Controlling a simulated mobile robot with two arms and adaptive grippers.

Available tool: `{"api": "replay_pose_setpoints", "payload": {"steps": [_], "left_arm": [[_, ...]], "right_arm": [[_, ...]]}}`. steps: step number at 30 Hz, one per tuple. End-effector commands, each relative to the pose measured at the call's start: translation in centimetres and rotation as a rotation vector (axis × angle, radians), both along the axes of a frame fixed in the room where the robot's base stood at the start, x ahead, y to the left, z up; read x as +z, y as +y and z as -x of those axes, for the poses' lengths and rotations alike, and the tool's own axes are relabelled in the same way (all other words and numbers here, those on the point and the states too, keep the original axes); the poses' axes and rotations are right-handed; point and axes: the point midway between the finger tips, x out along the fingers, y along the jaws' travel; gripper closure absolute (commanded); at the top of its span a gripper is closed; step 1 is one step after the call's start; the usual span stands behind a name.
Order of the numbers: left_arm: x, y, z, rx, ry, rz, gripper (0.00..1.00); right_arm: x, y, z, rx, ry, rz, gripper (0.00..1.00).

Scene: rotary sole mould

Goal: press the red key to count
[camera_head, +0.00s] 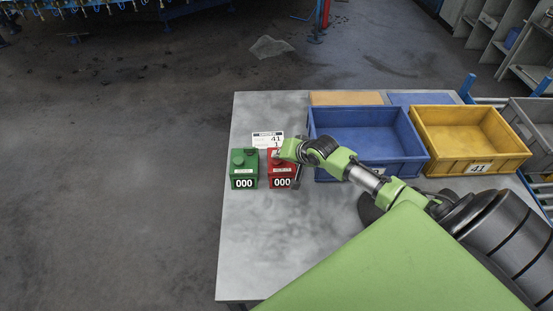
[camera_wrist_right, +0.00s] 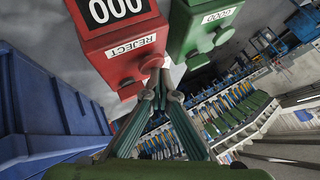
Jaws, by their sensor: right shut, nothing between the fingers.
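The red counter (camera_head: 282,183) stands on the grey table beside the green counter (camera_head: 243,170). Both displays read 000. In the right wrist view the red counter (camera_wrist_right: 112,42) is labelled REJECT and shows a round red key (camera_wrist_right: 151,63). My right gripper (camera_head: 277,153) is over the back of the red counter in the head view and covers part of its top. In the wrist view its closed, empty fingertips (camera_wrist_right: 162,84) are right by the red key; I cannot tell whether they touch it. My left gripper is not in view.
A white card (camera_head: 267,138) lies behind the counters. A blue bin (camera_head: 368,142) and a yellow bin (camera_head: 470,139) stand to the right. The table (camera_head: 250,250) is bare in front of the counters. The green counter (camera_wrist_right: 200,25) is close beside my fingers.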

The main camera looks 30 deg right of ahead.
Motion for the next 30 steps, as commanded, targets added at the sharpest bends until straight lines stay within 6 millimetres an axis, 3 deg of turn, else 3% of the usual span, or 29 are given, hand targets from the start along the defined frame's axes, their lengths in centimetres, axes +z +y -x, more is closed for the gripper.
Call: {"api": "replay_pose_setpoints", "payload": {"steps": [17,30], "left_arm": [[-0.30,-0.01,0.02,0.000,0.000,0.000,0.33],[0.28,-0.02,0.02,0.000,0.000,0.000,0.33]], "right_arm": [[-0.83,0.05,0.06,0.001,0.002,0.000,1.00],[-0.36,0.06,0.11,0.001,0.004,0.000,1.00]]}}
